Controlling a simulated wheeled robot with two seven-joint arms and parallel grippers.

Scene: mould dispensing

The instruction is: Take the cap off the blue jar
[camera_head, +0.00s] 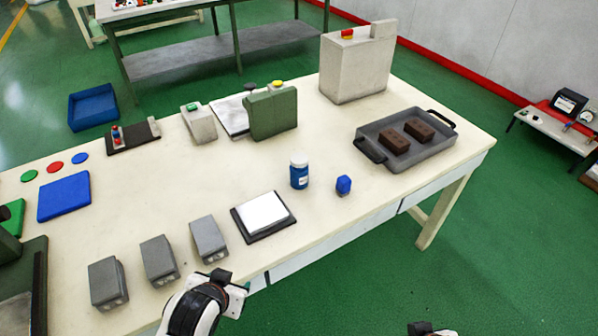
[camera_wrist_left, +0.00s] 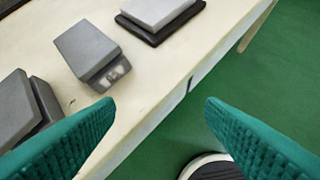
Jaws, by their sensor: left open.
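The blue jar (camera_head: 299,176) stands upright on the cream table, right of the middle in the head view, with a pale white top (camera_head: 299,161). Neither gripper touches it. My left gripper (camera_head: 233,285) is at the table's front edge, below and left of the jar. In the left wrist view its two teal fingers (camera_wrist_left: 160,120) are spread wide with nothing between them. The jar is outside that view. Part of my right arm's end (camera_head: 430,329) shows at the bottom edge of the head view, its fingers not clear.
A small blue faceted piece (camera_head: 343,185) lies right of the jar. A white pad on a black base (camera_head: 264,214) is left of it, then several grey boxes (camera_head: 208,238). A grey tray (camera_head: 440,150) with two brown blocks is at right. A green box (camera_head: 272,113) stands behind.

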